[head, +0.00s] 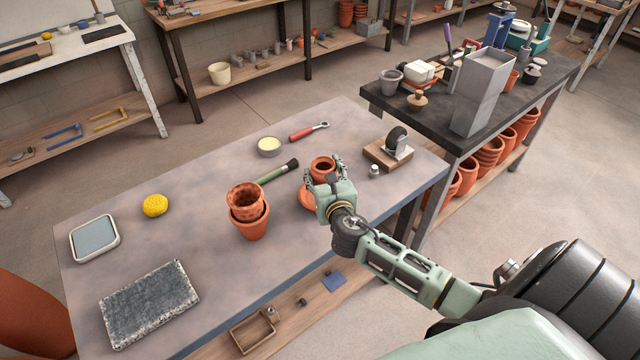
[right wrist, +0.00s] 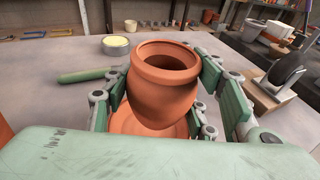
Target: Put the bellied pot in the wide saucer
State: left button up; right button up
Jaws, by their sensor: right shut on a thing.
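The bellied pot (right wrist: 162,93) is round, terracotta, with a wide rim and dark opening. It shows upright in the right wrist view between the fingers of my right gripper (right wrist: 170,98), which is shut on it. In the head view the pot (head: 323,166) shows just beyond the gripper (head: 324,178). The wide saucer (head: 306,197) is terracotta and partly hidden by my gripper. It also shows below the pot in the right wrist view (right wrist: 128,123). I cannot tell whether the pot touches it. My left gripper is not in view.
Two stacked terracotta pots (head: 249,228) stand left of the saucer. A green-handled brush (head: 276,172), a small tin (head: 269,147), a red-handled tool (head: 308,131) and a wheeled device on a wooden block (head: 389,154) lie around. A yellow sponge (head: 155,206) is at left.

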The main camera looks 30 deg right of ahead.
jog(key=shift+w+a+f, duration=0.1)
jog(key=shift+w+f, duration=0.3)
jog(key=shift+w, duration=0.1)
jog(key=shift+f+b, duration=0.4)
jog(key=shift+f, duration=1.45)
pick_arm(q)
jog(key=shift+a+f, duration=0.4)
pick_arm(e)
jog(key=shift+f, duration=0.2)
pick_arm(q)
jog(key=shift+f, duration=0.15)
pick_arm(e)
jog(key=o, duration=1.1)
jog(key=shift+s, duration=0.1)
jog(key=shift+c, duration=0.2)
jog(key=shift+r, duration=0.3)
pick_arm(q)
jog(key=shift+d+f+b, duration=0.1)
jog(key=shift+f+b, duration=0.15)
jog(key=shift+b, duration=0.1)
pick_arm(e)
jog(key=v, duration=1.2)
jog(key=shift+f, duration=0.1)
